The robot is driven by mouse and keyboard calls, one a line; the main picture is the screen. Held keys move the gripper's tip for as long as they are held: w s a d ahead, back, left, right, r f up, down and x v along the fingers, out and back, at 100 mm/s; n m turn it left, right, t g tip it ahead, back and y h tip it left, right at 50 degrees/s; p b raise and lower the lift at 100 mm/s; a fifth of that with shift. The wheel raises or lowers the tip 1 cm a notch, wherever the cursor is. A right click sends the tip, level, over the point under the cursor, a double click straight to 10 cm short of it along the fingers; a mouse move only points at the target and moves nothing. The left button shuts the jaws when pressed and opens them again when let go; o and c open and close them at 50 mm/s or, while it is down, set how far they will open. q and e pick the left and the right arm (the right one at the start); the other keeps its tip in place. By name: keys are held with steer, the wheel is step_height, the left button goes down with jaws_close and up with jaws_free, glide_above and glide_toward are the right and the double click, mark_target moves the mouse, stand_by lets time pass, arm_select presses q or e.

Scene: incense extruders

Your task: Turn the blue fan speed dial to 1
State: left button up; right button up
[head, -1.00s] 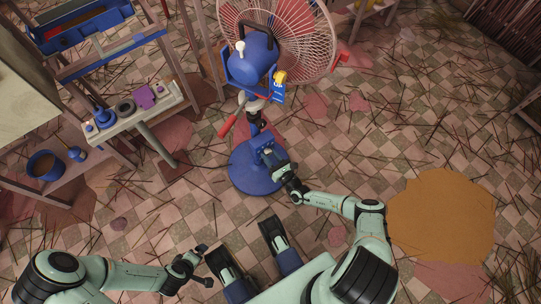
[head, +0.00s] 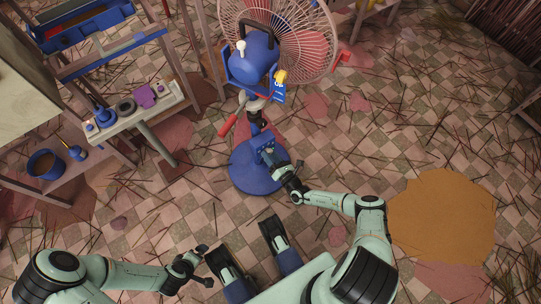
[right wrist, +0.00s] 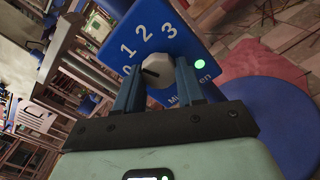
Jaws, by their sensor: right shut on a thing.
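The blue fan (head: 254,57) stands upright on a round blue base (head: 250,178). Its blue speed panel (head: 267,152) is low on the stand; in the right wrist view the panel (right wrist: 185,33) reads 0, 1, 2, 3. A pale grey dial knob (right wrist: 159,73) sits between my right gripper's blue fingers (right wrist: 159,88), which are shut on it. The knob's black mark points left, toward the 0. In the head view my right gripper (head: 277,167) is at the panel; the knob is hidden there. My left gripper (head: 206,265) is open and empty, low left of the fan.
A shelf (head: 130,118) with small blue, dark and purple items stands at the left. A blue pot (head: 45,165) is on a lower board. A tan round patch (head: 441,218) lies on the floor at right. Tiled floor with scattered sticks is otherwise mostly open.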

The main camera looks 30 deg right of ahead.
steer(key=o, duration=1)
steer(key=shift+o, duration=0.2)
steer(key=s, duration=0.1)
steer(key=s+p, duration=0.1)
steer(key=s, duration=0.2)
steer(key=shift+s+d+r, duration=0.1)
steer(key=shift+s+d, duration=0.15)
arm_select(q)
steer(key=shift+g, duration=0.3)
steer(key=r, duration=0.1)
steer(key=s+d+r+p, duration=0.1)
steer(key=r, duration=0.1)
steer(key=d+r+p, duration=0.1)
steer(key=shift+s+r, duration=0.15)
steer(key=shift+s, duration=0.1)
arm_select(e)
glide_toward(270, 154)
steer(key=s, duration=0.4)
steer(key=shift+s, duration=0.15)
